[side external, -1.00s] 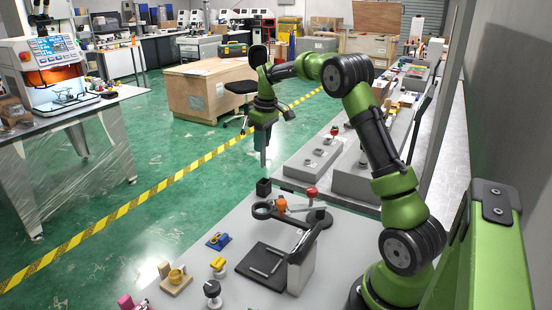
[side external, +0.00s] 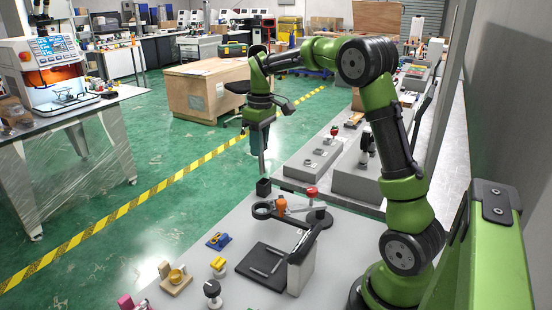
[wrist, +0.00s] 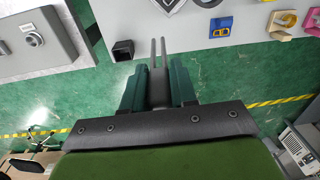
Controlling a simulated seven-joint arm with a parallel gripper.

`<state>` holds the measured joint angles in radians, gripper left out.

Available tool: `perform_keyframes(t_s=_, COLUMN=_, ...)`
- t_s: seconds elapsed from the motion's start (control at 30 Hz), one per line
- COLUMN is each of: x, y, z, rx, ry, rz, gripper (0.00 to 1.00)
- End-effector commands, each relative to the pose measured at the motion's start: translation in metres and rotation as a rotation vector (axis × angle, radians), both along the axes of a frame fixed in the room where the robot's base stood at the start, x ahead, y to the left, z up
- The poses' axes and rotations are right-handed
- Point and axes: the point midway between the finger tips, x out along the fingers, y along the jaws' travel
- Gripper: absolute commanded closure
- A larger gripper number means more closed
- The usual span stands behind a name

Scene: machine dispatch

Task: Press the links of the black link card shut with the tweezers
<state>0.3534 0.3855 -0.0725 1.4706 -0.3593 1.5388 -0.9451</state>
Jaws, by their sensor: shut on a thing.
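My gripper (side external: 260,138) hangs over the far end of the grey table. In the wrist view, its green fingers (wrist: 158,88) are shut on the tweezers (wrist: 158,50), whose two slim prongs point away from me and stand a little apart. In the side view the tweezers (side external: 262,165) point down, close to a small open black holder (side external: 263,187). In the wrist view this holder (wrist: 123,50) lies left of the prongs. A flat black board (side external: 285,279) with pale bars lies near the table's front; I cannot make out which item is the link card or its links.
A magnifier-like ring (side external: 262,210), an orange piece (side external: 281,206) and a red-knobbed fixture (side external: 311,192) stand between the holder and the board. A blue-and-yellow item (side external: 218,241) and a wooden block with a yellow ring (side external: 176,280) lie left. Grey fixture blocks (side external: 312,160) stand behind.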

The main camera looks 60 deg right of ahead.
Motion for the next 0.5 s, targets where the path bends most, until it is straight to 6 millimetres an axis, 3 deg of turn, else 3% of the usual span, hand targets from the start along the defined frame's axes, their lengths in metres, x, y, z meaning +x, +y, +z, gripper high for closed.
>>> perform_keyframes(t_s=0.1, x=-0.025, y=0.022, z=-0.001, rx=0.012, ry=0.023, rz=-0.010, gripper=0.97)
perform_keyframes(t_s=0.23, x=-0.043, y=0.031, z=-0.008, rx=0.025, ry=0.048, rz=-0.036, gripper=0.97)
perform_keyframes(t_s=0.5, x=-0.046, y=0.033, z=-0.023, rx=0.042, ry=0.079, rz=-0.052, gripper=0.97)
